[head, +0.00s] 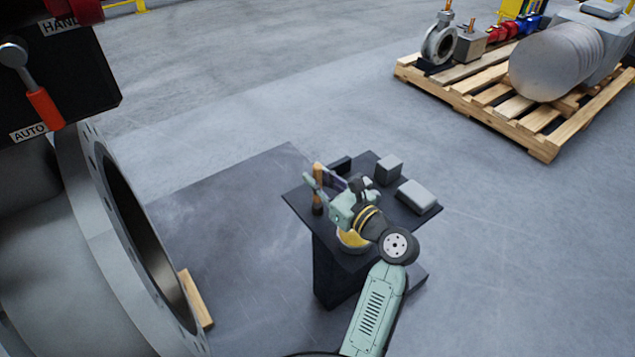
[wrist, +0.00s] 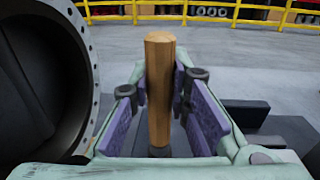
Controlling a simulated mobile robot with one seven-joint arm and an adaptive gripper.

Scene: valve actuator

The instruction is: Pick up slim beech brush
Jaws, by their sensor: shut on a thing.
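The slim beech brush (wrist: 159,95) stands upright between my gripper's purple pads in the wrist view. Its wooden handle points up and its lower end is dark. In the head view the brush (head: 318,181) shows at the left side of the small dark table (head: 415,222). My gripper (head: 318,190) reaches it from the right, with its fingers on either side of the handle. The gripper is shut on the brush. I cannot tell whether the brush's lower end touches the table top.
A grey cube (head: 388,169) and a light grey block (head: 417,196) sit on the table right of my gripper. A yellow round item (head: 352,239) is partly hidden beneath my arm. A large flanged pipe (head: 120,235) stands left. A loaded pallet (head: 545,149) is at the back right.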

